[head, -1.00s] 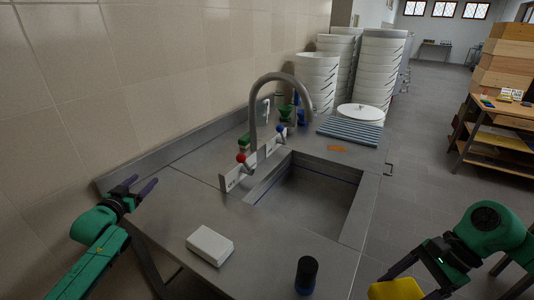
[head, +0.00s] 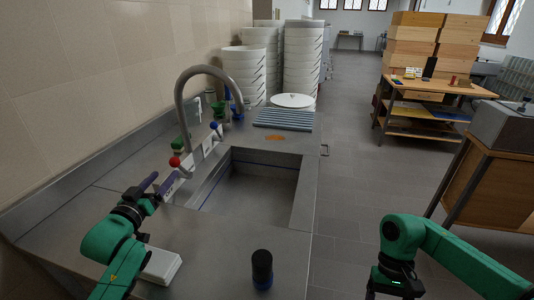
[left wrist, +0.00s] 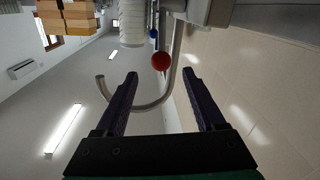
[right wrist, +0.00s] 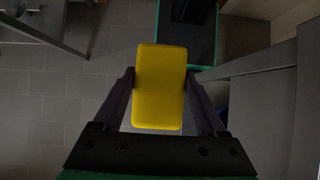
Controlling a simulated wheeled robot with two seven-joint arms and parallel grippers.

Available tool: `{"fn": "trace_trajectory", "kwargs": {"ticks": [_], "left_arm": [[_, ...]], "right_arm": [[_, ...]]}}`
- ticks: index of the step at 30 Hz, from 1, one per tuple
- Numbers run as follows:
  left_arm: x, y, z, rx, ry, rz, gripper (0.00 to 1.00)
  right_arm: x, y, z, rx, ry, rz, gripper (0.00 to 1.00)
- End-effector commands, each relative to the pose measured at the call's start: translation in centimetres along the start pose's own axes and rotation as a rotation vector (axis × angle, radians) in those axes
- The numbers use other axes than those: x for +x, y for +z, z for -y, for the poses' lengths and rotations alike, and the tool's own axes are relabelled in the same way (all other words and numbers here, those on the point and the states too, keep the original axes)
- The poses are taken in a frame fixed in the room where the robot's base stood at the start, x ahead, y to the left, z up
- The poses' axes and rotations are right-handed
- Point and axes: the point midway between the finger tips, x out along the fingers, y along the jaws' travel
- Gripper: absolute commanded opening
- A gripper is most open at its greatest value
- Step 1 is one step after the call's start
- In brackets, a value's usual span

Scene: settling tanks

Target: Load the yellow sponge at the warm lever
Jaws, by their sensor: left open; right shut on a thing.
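The yellow sponge (right wrist: 158,88) is between the fingers of my right gripper (right wrist: 160,90) in the right wrist view, which is shut on it. In the head view the right gripper's fingers and the sponge are out of frame at the bottom. My left gripper (head: 158,186) is open and empty, above the counter left of the sink. The red-knobbed lever (head: 175,161) stands just beyond its fingertips, and the red knob shows in the left wrist view (left wrist: 162,62). The blue-knobbed lever (head: 214,126) stands farther back. The grey tap (head: 182,95) arches over the sink basin (head: 255,185).
A white block (head: 160,266) and a dark cup-like cylinder (head: 262,268) stand on the counter's near part. A ribbed blue-grey mat (head: 284,119) and stacked white tubs (head: 302,60) are at the back. A wooden cabinet (head: 490,190) stands right; the aisle floor between is clear.

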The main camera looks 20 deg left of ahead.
Motion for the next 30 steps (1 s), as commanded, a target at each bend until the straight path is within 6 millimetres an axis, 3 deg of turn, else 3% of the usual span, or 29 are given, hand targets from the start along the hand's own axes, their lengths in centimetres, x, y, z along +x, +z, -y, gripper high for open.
{"fn": "trace_trajectory", "kwargs": {"ticks": [12,17,24,26,30], "left_arm": [[9.1,-0.3,0.0,0.000,0.000,-0.002,0.71],[10.7,-0.2,-0.1,0.002,0.001,-0.001,0.71],[10.8,-0.1,0.0,0.002,0.000,0.000,0.71],[10.8,-0.1,0.0,0.002,0.000,0.000,0.52],[10.8,-0.1,0.0,0.001,0.001,0.000,0.00]], "right_arm": [[-1.2,0.8,0.0,0.003,-0.002,-0.001,0.30],[-1.3,0.8,0.0,0.003,-0.002,-0.001,0.30],[-1.3,0.8,0.0,0.003,-0.002,-0.001,0.30],[-1.3,0.8,0.0,0.003,-0.002,-0.001,0.30],[-1.3,0.8,0.1,0.003,-0.002,-0.001,0.30]]}}
